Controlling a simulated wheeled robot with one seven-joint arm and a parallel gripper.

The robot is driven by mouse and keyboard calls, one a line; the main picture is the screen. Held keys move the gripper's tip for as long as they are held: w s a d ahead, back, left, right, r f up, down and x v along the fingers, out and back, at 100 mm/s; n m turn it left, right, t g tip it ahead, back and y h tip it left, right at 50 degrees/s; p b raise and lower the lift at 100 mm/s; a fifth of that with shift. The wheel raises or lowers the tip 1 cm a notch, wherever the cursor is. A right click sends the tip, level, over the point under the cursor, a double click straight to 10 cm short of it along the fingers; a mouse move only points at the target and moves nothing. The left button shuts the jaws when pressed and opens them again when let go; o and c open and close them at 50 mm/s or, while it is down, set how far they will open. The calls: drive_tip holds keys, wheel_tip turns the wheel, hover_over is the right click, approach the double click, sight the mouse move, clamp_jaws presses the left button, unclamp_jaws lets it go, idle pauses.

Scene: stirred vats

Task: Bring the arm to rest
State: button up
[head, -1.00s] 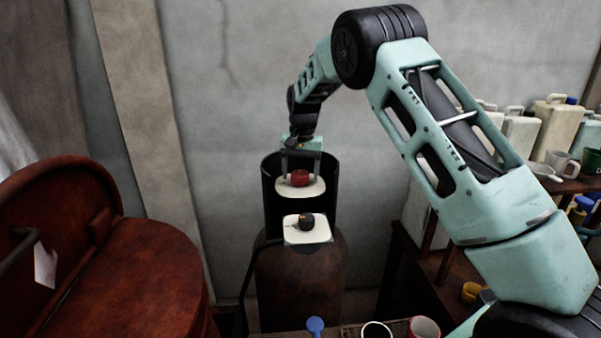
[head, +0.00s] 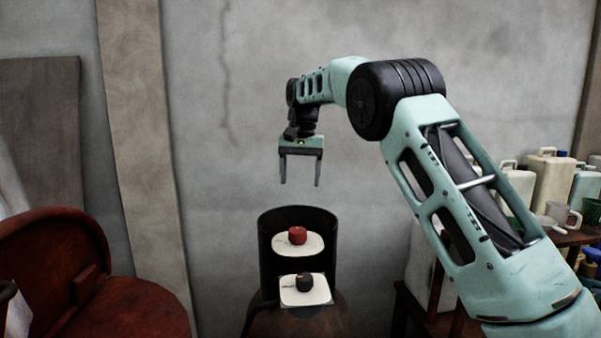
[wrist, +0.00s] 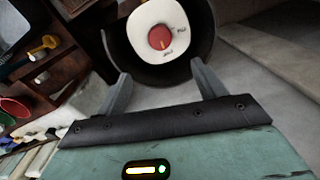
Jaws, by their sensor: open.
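My gripper (head: 300,184) is open and empty. It hangs pointing down in the air above the dark round housing, with a clear gap below its fingertips. A red knob (head: 298,236) sits on a white plate (head: 284,250) inside the housing. In the wrist view the red knob (wrist: 160,37) shows beyond and between the two fingers, on a round white dial with small markings. A black knob (head: 304,281) sits on a lower white plate (head: 291,296) in front.
A rusty red vat (head: 120,300) with a raised lid (head: 45,245) stands at the left. A shelf at the right holds several canisters (head: 548,182) and a mug (head: 562,214). A grey wall (head: 240,120) stands behind. The air around my gripper is free.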

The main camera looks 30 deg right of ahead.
drive_tip(key=shift+r, duration=0.9)
